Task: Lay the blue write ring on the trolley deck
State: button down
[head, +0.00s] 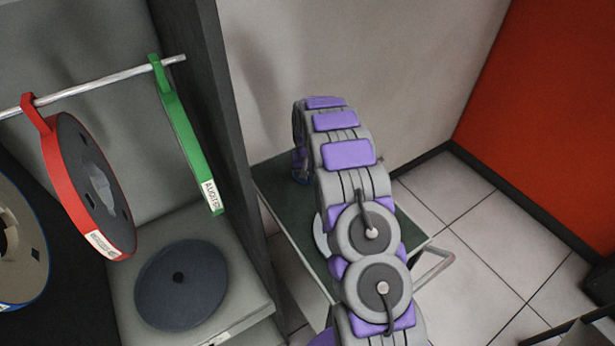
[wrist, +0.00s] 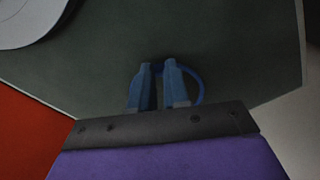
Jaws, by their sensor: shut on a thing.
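The wrist view shows my gripper (wrist: 158,70) with its two blue fingers close together. A thin blue ring (wrist: 200,84) shows at the fingertips and curves out to their right; my gripper is shut on it. Behind them is the dark green trolley deck (wrist: 230,45). I cannot tell whether the ring touches the deck. In the head view the trolley deck (head: 276,187) stands right of the dark cabinet post, and my purple and grey arm reaches over it.
A pale round object (wrist: 28,20) lies on the deck, partly showing beside my arm in the head view. A rail (head: 95,85) at left carries a red-banded reel (head: 62,178) and a green band (head: 188,135). A dark disc (head: 181,285) lies on a shelf below. A handle (head: 436,265) sticks out at the trolley's right.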

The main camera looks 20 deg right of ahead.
jog(key=shift+f, duration=0.3)
jog(key=c, duration=1)
grip_release()
jog(key=shift+c, duration=0.2)
jog(key=shift+c, duration=0.3)
jog(key=shift+c, duration=0.7)
jog(key=shift+r, duration=0.1)
jog(key=shift+r+p, duration=1.2)
jog(key=shift+r, duration=2.15)
